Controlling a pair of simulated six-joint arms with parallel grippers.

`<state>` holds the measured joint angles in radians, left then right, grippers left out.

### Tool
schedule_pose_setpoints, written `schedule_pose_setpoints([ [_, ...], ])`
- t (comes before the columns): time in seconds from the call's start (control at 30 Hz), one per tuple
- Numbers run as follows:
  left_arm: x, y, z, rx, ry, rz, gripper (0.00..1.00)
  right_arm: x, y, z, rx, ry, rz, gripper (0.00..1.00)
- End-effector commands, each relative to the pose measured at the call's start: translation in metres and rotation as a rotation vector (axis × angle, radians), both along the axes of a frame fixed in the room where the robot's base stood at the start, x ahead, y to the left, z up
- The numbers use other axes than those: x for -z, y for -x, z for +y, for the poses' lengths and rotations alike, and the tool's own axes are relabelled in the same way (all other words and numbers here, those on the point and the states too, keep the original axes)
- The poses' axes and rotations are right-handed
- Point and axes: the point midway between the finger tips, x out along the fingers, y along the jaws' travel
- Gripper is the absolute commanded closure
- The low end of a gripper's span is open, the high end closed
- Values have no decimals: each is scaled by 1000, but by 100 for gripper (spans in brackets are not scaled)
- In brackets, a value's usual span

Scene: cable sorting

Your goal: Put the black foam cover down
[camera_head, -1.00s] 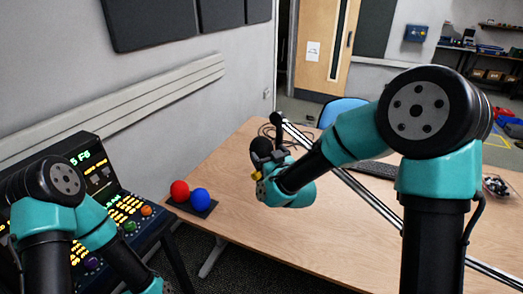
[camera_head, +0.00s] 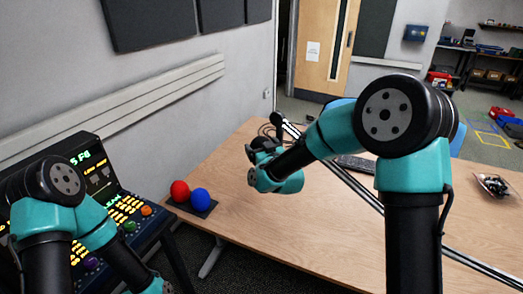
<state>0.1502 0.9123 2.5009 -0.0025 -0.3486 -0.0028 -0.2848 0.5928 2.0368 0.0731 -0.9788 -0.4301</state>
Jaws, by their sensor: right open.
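My right gripper (camera_head: 257,154) is over the left part of the wooden table (camera_head: 300,230). It is open, and its fingers are small and partly hidden by my own wrist. A dark rounded shape (camera_head: 265,143) shows right at the fingers. It may be the black foam cover, but I cannot tell it clearly from the gripper or whether they touch. A microphone-like black end of a boom arm (camera_head: 277,119) stands just behind. My left arm is at the lower left; its gripper is out of view.
A red ball (camera_head: 179,191) and a blue ball (camera_head: 200,198) sit on a dark pad at the table's left corner. A lit control console (camera_head: 125,205) stands at the left. The long boom crosses the table behind my right arm. The front of the table is clear.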

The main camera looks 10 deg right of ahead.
Motion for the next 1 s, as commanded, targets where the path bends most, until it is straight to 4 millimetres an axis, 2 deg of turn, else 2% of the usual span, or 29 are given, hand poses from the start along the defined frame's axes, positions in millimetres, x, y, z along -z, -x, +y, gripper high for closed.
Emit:
schedule_pose_setpoints([
  [0.37, 0, 0, 0, 0, 0, 0, 40, 0, 0, 0, 0, 0, 0, 11],
  [0.8, 0, 0, 0, 0, 0, 0, 40, 0, 0, 0, 0, 0, 0, 50],
  [1.0, 0, 0, 0, 0, 0, 0, 40, -1, 0, 0, 0, 0, -1, 50],
])
